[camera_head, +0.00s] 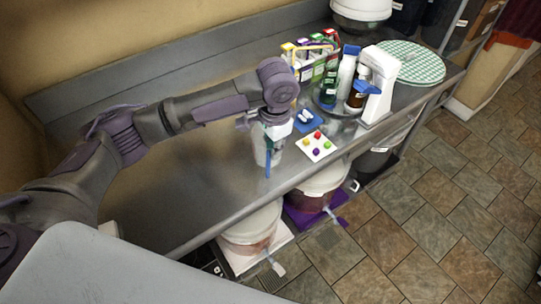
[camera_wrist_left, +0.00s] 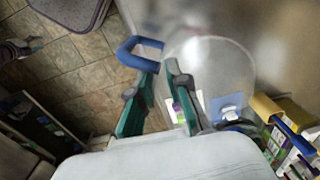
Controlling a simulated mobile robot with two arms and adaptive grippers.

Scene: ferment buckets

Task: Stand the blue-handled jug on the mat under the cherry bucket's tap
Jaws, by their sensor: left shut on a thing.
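The clear jug (camera_head: 262,152) with a blue handle (camera_head: 268,165) is over the steel bench in the head view. My left gripper (camera_head: 268,125) is shut on it from above. In the wrist view the teal fingers of my left gripper (camera_wrist_left: 158,95) close on the jug (camera_wrist_left: 212,62) beside its blue handle (camera_wrist_left: 140,52). Below the bench, one bucket (camera_head: 252,228) with reddish contents stands by a white mat (camera_head: 277,248), and another (camera_head: 322,183) by a purple mat (camera_head: 315,215). I cannot tell which is cherry. My right gripper is not in view.
A card with coloured dots (camera_head: 316,146) and a blue pad (camera_head: 306,121) lie on the steel bench (camera_head: 190,195). A bottle carrier (camera_head: 312,52), bottles and a white dispenser (camera_head: 381,82) stand farther right. Tiled floor (camera_head: 400,230) is clear before the lower buckets.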

